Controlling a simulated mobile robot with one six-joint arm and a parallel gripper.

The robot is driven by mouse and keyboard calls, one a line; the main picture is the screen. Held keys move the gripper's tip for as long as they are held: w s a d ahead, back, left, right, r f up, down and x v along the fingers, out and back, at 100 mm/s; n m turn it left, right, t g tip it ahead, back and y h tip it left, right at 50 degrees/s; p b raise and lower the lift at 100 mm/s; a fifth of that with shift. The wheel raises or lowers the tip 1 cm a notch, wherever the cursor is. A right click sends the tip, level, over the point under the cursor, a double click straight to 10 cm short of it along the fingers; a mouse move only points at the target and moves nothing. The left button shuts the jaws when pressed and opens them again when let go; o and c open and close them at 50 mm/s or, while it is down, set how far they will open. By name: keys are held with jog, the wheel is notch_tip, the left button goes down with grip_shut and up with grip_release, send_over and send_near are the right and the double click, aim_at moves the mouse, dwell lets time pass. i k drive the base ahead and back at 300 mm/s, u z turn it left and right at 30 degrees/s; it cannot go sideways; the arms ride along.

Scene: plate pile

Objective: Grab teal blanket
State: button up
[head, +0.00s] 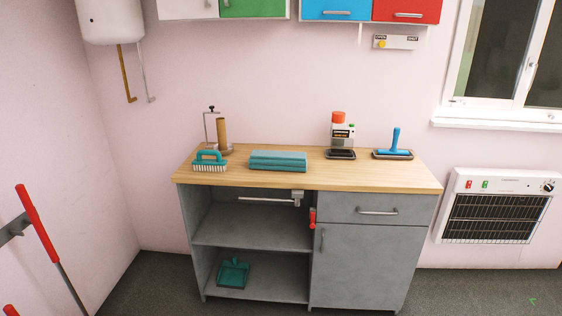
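The teal blanket (277,161) is folded into a flat, layered stack. It lies on the wooden countertop (230,178), left of its middle and near the front edge. Nothing covers it from above. My gripper is not in view in the head picture.
A teal-handled brush (210,161) stands just left of the blanket, with a paper-roll holder (222,135) behind it. A red-topped appliance (340,136) and a blue-handled tool (394,146) stand to the right. Wall cabinets (254,9) hang above.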

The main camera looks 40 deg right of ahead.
aim_at(287, 160)
jog(key=i, duration=0.85)
jog(key=u, duration=0.05)
